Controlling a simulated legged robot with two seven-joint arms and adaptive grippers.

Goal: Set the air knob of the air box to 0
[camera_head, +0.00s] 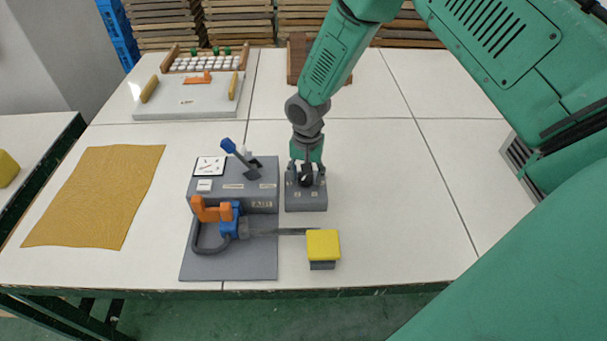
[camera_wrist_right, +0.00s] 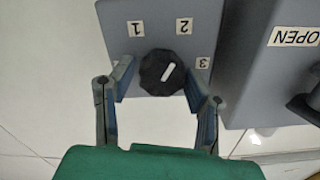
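The black air knob (camera_wrist_right: 160,72) sits on a small grey box (camera_head: 306,201) beside the larger grey box labelled AIR (camera_head: 232,204). In the right wrist view the knob's white mark slants up and right, roughly toward the label 2. Labels 1, 2 and 3 show around it; no 0 is visible. My right gripper (camera_wrist_right: 160,88) is open, its fingers on either side of the knob with small gaps. In the head view, my right gripper (camera_head: 306,177) reaches down over the small box. My left gripper is not in view.
The AIR box carries a gauge (camera_head: 209,166) and a blue-tipped lever (camera_head: 240,158). A yellow cloth (camera_head: 98,195) lies left. The table to the right is clear.

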